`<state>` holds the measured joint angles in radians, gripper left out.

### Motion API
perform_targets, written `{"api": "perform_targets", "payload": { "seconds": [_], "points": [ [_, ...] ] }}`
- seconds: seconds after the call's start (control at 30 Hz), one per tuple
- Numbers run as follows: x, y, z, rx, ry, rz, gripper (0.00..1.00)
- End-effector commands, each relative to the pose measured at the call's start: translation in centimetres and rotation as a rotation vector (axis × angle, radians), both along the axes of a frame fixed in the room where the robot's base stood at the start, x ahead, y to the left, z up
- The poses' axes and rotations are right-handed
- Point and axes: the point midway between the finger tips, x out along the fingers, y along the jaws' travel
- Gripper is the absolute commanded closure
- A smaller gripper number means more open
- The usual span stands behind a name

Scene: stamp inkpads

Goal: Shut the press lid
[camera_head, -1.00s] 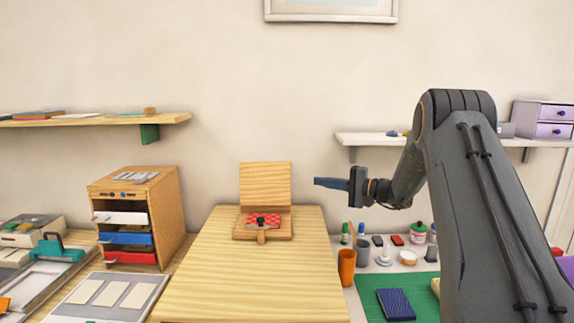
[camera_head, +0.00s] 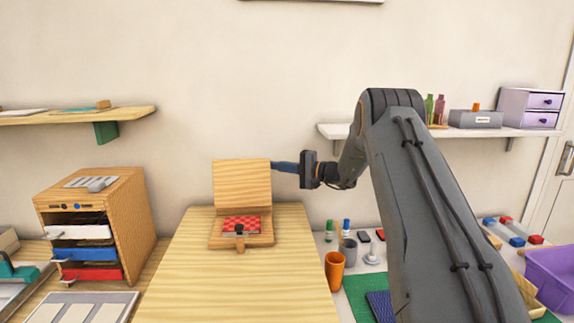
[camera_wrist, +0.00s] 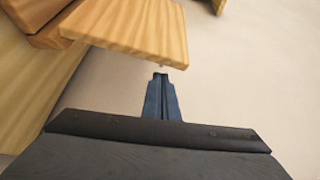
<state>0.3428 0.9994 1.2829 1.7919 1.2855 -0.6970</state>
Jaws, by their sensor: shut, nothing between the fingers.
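The wooden press stands at the back of the light wooden table. Its lid (camera_head: 242,184) is up, roughly upright behind the base (camera_head: 216,241). A red patterned pad (camera_head: 241,224) lies on the base, with a dark knob and a short wooden handle at the front. My gripper (camera_head: 274,166) is shut and empty, at the lid's upper right edge. In the wrist view the lid (camera_wrist: 135,28) lies just beyond my shut fingertips (camera_wrist: 160,76). I cannot tell whether they touch it.
The wooden table (camera_head: 240,285) is otherwise bare. A wooden drawer cabinet (camera_head: 130,225) stands at the left. An orange cup (camera_head: 334,271) and a grey cup (camera_head: 348,249) stand right of the table. A wall shelf (camera_head: 480,131) is behind my arm.

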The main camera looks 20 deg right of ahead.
Motion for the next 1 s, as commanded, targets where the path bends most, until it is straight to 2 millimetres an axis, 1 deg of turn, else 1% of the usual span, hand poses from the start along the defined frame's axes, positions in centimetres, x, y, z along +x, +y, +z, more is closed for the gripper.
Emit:
{"api": "perform_targets", "payload": {
  "seconds": [0.03, 0.1, 0.3, 0.77, 1.0],
  "points": [
    [0.4, 0.7, 0.0, 0.000, 0.001, 0.002, 1.00],
    [0.9, 1.2, 0.1, 0.001, 0.000, 0.001, 1.00],
    [1.7, 2.1, -0.1, 0.001, 0.001, 0.000, 1.00],
    [1.7, 2.1, -0.1, -0.001, -0.008, 0.000, 1.00],
    [1.5, 2.2, 0.1, -0.016, -0.082, -0.001, 1.00]
  ]
}}
